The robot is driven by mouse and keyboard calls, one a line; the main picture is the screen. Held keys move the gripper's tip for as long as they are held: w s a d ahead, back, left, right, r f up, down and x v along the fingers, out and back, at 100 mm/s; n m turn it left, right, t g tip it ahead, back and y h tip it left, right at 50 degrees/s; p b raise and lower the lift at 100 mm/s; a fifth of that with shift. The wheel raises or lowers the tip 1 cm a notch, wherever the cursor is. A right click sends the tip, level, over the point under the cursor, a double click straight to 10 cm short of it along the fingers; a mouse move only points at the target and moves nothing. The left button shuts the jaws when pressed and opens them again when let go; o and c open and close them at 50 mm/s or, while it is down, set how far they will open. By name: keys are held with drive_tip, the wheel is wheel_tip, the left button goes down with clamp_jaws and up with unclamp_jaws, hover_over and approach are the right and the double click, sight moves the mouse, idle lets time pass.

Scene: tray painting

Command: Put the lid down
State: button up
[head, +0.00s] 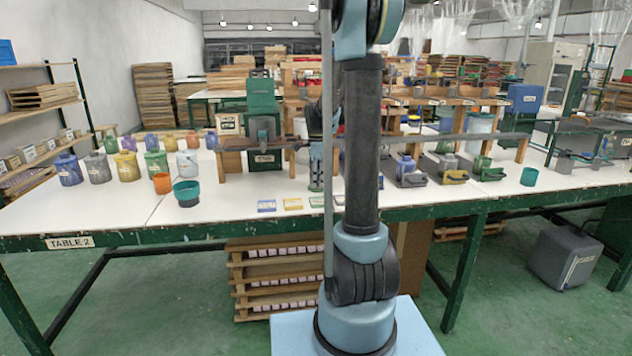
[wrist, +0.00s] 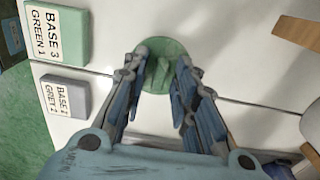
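A round green lid (wrist: 158,50) with a raised green grip shows in the wrist view, just beyond my fingertips. It appears to lie flat on the white table top. My gripper (wrist: 163,62) points down over it, its two fingers apart on either side of the raised grip. A gap shows between the fingers, and the right finger looks close to the grip; whether it touches is unclear. In the head view my gripper (head: 317,172) is low over the table, left of my arm column, and the lid is too small to make out well there.
A green label block (wrist: 57,34) and a grey label block (wrist: 66,96) lie left of the lid. Wooden parts (wrist: 298,34) stand at the right. In the head view, several paint pots (head: 126,166) stand at left, and a wooden rack (head: 240,160) stands beside my gripper.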

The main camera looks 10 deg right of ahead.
drive_tip(key=shift+r, duration=0.1)
wheel_tip(320, 180, up, 11)
drive_tip(key=s+n, duration=0.4)
drive_tip(key=s, duration=0.5)
drive_tip(key=s+f+n+t, duration=0.1)
drive_tip(key=s+f+n, duration=0.6)
drive_tip(key=s, duration=0.6)
drive_tip(key=s+f+n+t, duration=0.1)
drive_tip(key=s+f+n, duration=0.6)
drive_tip(key=s, duration=0.5)
drive_tip(key=shift+s+f, duration=0.4)
drive_tip(key=shift+f, duration=0.25)
